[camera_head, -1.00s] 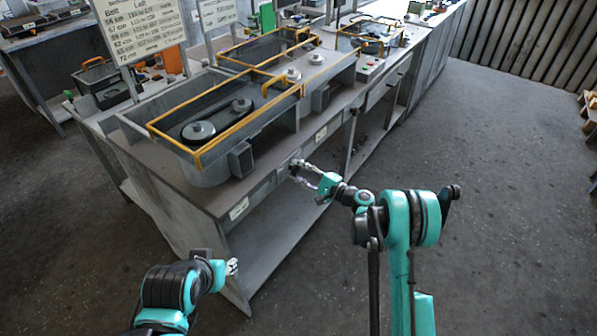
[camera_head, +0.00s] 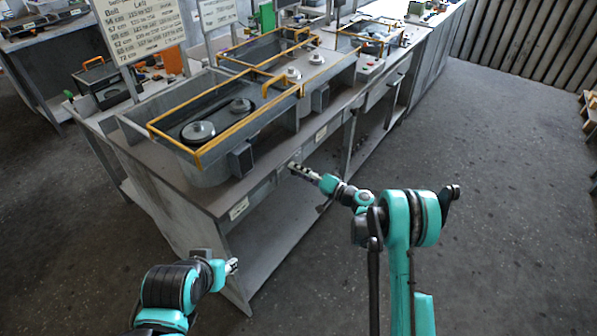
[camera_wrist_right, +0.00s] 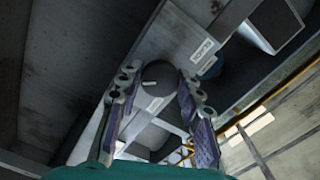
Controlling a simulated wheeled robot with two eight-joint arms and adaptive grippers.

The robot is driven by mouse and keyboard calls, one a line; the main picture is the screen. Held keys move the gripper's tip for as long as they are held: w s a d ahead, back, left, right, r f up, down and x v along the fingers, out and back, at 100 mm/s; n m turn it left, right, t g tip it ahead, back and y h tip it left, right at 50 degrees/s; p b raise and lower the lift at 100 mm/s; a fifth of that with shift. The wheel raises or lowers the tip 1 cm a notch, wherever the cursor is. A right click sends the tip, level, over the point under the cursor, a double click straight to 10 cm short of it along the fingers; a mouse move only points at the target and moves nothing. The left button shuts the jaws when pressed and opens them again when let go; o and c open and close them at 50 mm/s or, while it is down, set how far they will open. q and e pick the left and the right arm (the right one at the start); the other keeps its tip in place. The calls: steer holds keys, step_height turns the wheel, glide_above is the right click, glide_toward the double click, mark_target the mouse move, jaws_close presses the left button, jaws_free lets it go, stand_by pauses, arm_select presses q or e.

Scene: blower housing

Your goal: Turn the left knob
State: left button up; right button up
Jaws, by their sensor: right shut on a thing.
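In the right wrist view a dark round knob (camera_wrist_right: 158,76) with a small pale mark sits on the bench's front panel, between the two fingers of my right gripper (camera_wrist_right: 160,86). The right gripper is shut on this knob. In the head view the right gripper (camera_head: 303,171) is at the bench's front edge, below the yellow-framed blower housing, and hides the knob. My left gripper (camera_head: 232,267) is at lower left, apart from the bench; its fingers are too small to tell open from shut.
The grey bench (camera_head: 150,185) carries the housing with a yellow frame (camera_head: 197,160), two pulleys and a motor box (camera_head: 241,160) near the front edge. White labels (camera_head: 238,207) mark the front panel. A sign (camera_head: 145,28) stands behind.

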steer(key=shift+n, duration=0.3)
stand_by(0.4)
steer(key=o, duration=1.2)
steer(key=shift+c, duration=0.2)
steer(key=v, duration=1.2)
